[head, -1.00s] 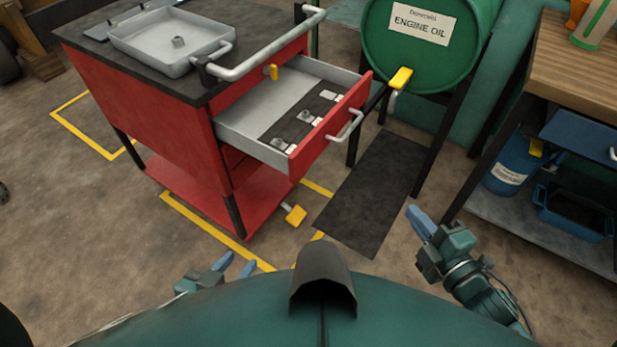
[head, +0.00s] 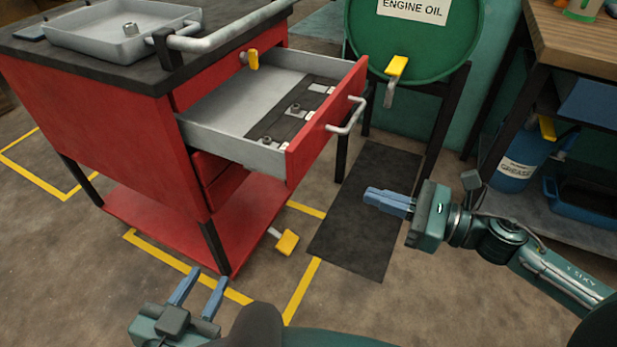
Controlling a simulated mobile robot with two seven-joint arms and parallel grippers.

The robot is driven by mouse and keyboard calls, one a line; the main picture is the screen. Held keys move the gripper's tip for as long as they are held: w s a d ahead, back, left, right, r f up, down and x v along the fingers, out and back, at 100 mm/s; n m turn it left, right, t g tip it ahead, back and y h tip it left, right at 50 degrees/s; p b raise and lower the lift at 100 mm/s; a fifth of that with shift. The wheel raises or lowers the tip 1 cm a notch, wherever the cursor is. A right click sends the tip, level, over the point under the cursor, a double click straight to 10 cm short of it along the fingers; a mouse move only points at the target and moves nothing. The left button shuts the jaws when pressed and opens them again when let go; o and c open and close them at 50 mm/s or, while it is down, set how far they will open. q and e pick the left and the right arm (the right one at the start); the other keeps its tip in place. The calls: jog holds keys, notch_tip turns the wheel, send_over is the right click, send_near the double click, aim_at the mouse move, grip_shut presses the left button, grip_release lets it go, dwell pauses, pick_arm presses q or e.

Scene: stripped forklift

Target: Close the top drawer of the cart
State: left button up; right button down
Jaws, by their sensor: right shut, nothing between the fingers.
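The red cart (head: 95,130) stands at the left with a dark top. Its top drawer (head: 225,113) is pulled well out toward the right. The drawer has a red front (head: 315,135) with a pale bar handle (head: 347,117), and a few small parts lie on a dark strip inside it. My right gripper (head: 368,196) is shut and empty, below and to the right of the drawer front, apart from it. My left gripper (head: 204,277) is open and empty at the bottom, near the cart's lower front corner.
A grey tray (head: 100,45) sits on the cart top beside a push bar (head: 225,40). A green engine oil drum (head: 425,50) with a yellow-handled tap (head: 394,75) stands behind the drawer. A workbench (head: 575,60) is at the right. A dark mat (head: 345,240) covers the floor.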

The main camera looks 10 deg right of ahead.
aim_at(297, 170)
pick_arm(q)
jog(key=shift+s+a+g+p, duration=0.1)
jog(key=shift+s+g+p, duration=0.1)
jog(key=shift+g+p, duration=0.3)
pick_arm(e)
jog(key=x, duration=1.2)
jog(key=shift+w+a, duration=0.2)
jog(key=shift+a, duration=0.05)
pick_arm(q)
jog(key=shift+a, duration=0.1)
pick_arm(e)
jog(key=shift+w, duration=0.1)
